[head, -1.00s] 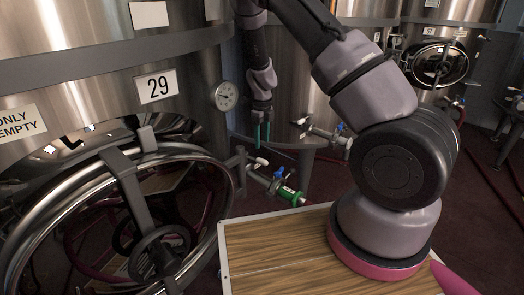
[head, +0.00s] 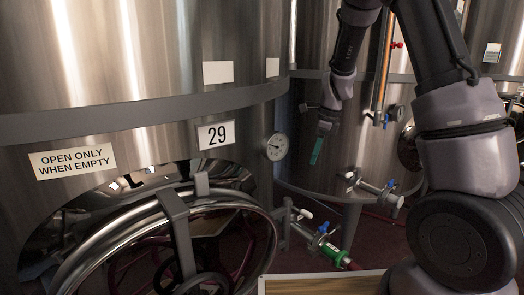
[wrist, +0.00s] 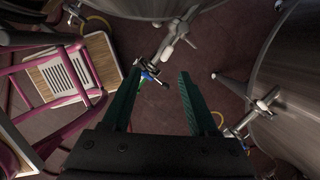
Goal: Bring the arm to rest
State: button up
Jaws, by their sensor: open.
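My gripper (head: 318,150) hangs from my raised arm in the head view, fingers pointing down and slightly tilted, in front of the steel tanks. Its green fingers are seen nearly edge-on there. In the wrist view my gripper (wrist: 156,82) shows two green fingers well apart with nothing between them. It is clear of the valves and the tank walls. My arm is bent, with its elbow high at the top right of the head view.
Tap valves (head: 320,238) with a green fitting stick out below my gripper. Another valve (head: 375,190) is on the tank behind. The wrist view shows dark floor (wrist: 230,60) below.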

jog(key=s+d+r+n+t+y, duration=0.1)
jog(key=s+r+n, duration=0.35)
jog(key=r, duration=0.35)
jog(key=s+d+r+n+t, duration=0.2)
jog(key=s+r+n, duration=0.2)
jog(key=s+r, duration=0.3)
jog(key=s+d+r+n+t, duration=0.1)
jog(key=s+r+n, duration=0.3)
jog(key=s, duration=0.2)
jog(key=s+d+r+n+t+h, duration=0.1)
jog(key=s+r+n+t, duration=0.1)
jog(key=s+r+n, duration=0.2)
jog(key=s+n, duration=0.1)
jog(key=s, duration=0.2)
jog(key=shift+s+d, duration=0.2)
jog(key=shift+d, duration=0.1)
